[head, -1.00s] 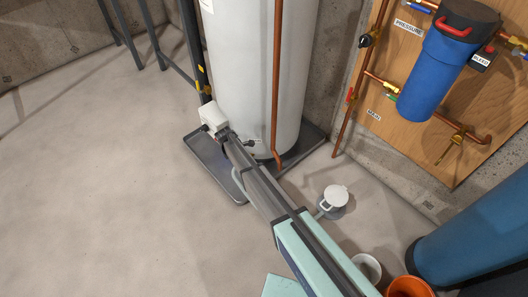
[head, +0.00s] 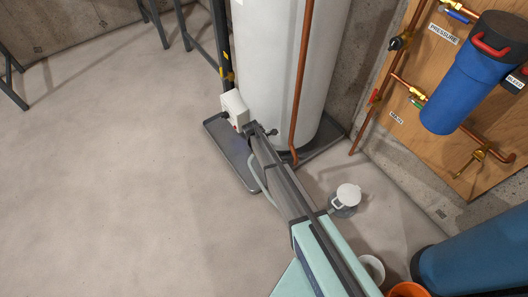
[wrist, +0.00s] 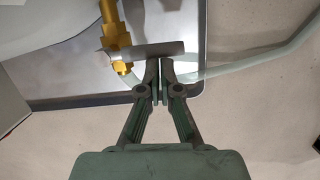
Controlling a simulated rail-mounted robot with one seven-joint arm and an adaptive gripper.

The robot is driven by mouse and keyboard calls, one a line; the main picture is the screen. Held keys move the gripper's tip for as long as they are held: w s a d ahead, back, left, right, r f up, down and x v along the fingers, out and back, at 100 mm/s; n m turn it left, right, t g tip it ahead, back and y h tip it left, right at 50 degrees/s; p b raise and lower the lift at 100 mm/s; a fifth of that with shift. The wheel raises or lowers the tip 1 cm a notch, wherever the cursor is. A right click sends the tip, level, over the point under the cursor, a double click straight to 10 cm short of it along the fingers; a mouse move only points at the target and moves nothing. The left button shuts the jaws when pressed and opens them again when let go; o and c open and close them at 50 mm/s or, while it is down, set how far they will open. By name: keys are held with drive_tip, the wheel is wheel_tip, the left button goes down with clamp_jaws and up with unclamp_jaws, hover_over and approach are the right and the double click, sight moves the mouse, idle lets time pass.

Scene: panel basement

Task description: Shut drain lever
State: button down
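In the wrist view a brass-yellow drain valve (wrist: 114,24) stands over the grey pan. A grey bar, which looks like the drain lever (wrist: 172,47), lies crosswise at the valve, almost level in the picture. My gripper (wrist: 158,66) has its two fingers close together with only a thin gap. The fingertips are right at the lever's near edge, right of the valve. I see nothing clearly held between them, and I cannot tell whether they touch the lever.
A pale hose (wrist: 265,60) runs right from the valve area. The tank stands in a grey drip pan (head: 233,160), with a white box (head: 235,108) at its side and a copper pipe (head: 302,80) in front. A white-lidded floor fitting (head: 348,193) is to the right.

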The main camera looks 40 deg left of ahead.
drive_tip(key=shift+d+r, duration=0.1)
drive_tip(key=shift+r, duration=0.05)
drive_tip(key=p+v, duration=0.5)
drive_tip(key=v, duration=0.4)
drive_tip(key=shift+r, duration=0.35)
drive_tip(key=shift+s, duration=0.1)
